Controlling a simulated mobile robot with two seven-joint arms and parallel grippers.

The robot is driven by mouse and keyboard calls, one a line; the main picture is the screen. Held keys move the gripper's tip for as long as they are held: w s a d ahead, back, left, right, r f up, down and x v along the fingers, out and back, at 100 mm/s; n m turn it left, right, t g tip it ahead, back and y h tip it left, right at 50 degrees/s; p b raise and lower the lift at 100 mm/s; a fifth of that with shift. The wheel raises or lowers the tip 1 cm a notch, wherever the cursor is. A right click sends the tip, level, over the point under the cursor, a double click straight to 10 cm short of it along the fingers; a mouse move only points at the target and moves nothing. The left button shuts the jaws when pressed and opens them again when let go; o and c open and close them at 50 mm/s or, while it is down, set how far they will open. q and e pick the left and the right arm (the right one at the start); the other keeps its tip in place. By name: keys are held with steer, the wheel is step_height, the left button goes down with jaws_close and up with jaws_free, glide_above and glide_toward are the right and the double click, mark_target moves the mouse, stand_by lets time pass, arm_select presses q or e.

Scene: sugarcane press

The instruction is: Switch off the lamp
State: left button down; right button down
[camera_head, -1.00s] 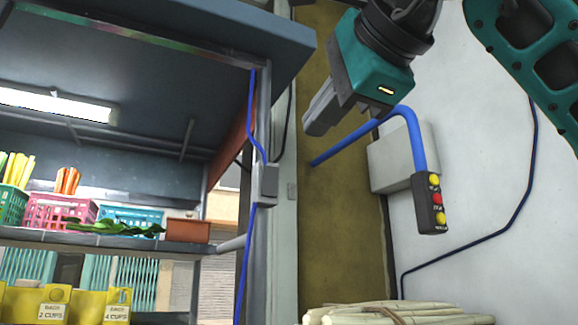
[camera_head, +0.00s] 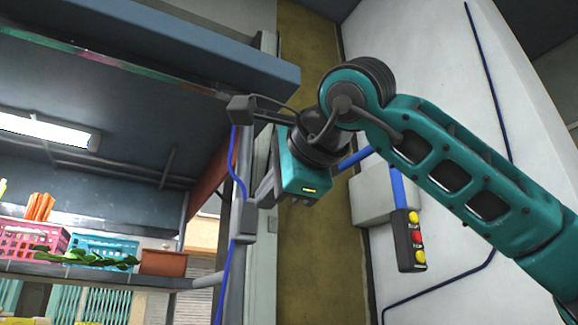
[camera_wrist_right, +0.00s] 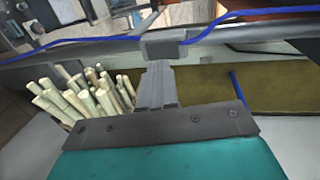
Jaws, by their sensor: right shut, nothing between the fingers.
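The lamp (camera_head: 45,130) is a lit white tube under the stall roof at the left. A grey switch box (camera_head: 245,220) sits on the grey post, with blue cable running above and below it. In the right wrist view a grey box on the blue cable (camera_wrist_right: 163,44) lies right at the fingertips. My right gripper (camera_head: 262,198) is shut and empty, its fingers pointing at the post just above and right of the box. The fingers also show in the right wrist view (camera_wrist_right: 158,72); whether they touch the box I cannot tell. My left gripper is out of view.
A black control box with yellow and red buttons (camera_head: 410,241) hangs from a blue pipe behind my right arm. The roof edge (camera_head: 190,55) is above the gripper. A shelf holds baskets (camera_head: 100,248) at left. Cane stalks (camera_wrist_right: 85,95) stand in the wrist view.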

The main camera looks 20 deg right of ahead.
mark_target(249, 209)
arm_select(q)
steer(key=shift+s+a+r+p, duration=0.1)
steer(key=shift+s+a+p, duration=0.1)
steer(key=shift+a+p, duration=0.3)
arm_select(e)
steer(key=shift+w+a+r, duration=0.1)
steer(key=shift+w+a, duration=0.1)
steer(key=shift+w, duration=0.9)
steer(key=shift+w+a+r, duration=0.1)
steer(key=shift+w+a, duration=0.1)
steer(key=shift+w, duration=0.9)
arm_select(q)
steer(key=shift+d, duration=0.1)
arm_select(e)
steer(key=shift+w+a+r+g+p, duration=0.1)
steer(key=shift+w+r+g+p, duration=0.25)
steer(key=shift+p, duration=0.85)
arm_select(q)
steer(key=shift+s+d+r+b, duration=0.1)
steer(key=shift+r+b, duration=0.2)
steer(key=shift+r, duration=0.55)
arm_select(e)
steer(key=shift+f, duration=0.25)
steer(key=shift+s, duration=0.1)
